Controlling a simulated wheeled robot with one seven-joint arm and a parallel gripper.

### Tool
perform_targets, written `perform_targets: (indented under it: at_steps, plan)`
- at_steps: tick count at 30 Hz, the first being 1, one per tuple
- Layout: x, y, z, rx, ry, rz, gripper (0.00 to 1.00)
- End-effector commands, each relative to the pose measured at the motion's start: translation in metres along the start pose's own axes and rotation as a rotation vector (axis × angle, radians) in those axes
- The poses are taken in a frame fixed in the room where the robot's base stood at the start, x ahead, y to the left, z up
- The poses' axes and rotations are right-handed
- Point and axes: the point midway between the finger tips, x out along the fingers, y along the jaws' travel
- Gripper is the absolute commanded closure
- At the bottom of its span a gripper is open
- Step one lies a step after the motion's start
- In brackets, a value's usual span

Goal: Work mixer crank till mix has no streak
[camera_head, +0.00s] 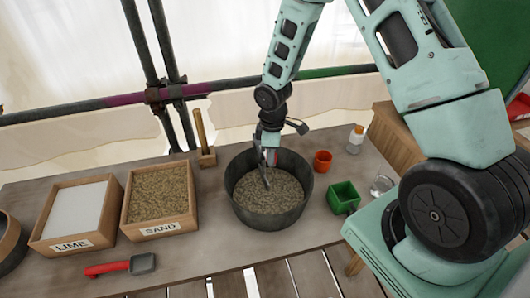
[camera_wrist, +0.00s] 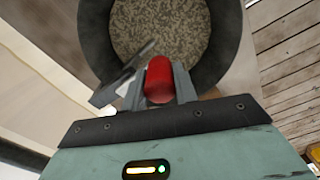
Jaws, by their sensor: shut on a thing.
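The mixer tub (camera_head: 300,212) is a dark grey round pot on the table, and its wall also shows in the wrist view (camera_wrist: 228,45). The mix (camera_head: 270,197) inside is grey-brown and speckled all over; I make out no clear streak in the part I see. My gripper (camera_head: 268,158) is over the tub's far side, shut on the red crank handle (camera_wrist: 159,80), which stands between the fingers. A grey metal bar (camera_wrist: 122,76) beside the handle looks like part of the crank. The gripper and crank hide some of the mix.
Wooden boxes of lime (camera_head: 75,215) and sand (camera_head: 158,195) stand left. A red-handled tool (camera_head: 120,266) lies in front of them. A wooden-handled tool (camera_head: 202,135) stands behind. An orange cup (camera_head: 322,160), green box (camera_head: 343,197), bottle (camera_head: 355,139) and glass (camera_head: 381,184) are right.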

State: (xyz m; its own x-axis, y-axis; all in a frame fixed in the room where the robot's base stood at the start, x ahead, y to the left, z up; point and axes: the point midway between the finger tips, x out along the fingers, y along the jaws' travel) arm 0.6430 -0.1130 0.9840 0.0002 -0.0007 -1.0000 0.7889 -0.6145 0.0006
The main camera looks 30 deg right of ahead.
Motion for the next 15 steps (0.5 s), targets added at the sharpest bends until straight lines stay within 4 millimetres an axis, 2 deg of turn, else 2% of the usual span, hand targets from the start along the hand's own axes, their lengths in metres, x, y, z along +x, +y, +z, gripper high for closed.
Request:
perform_targets:
  at_steps: [15]
  plan:
    - [-0.003,0.023,0.026,-0.460,0.002,0.001,1.00]
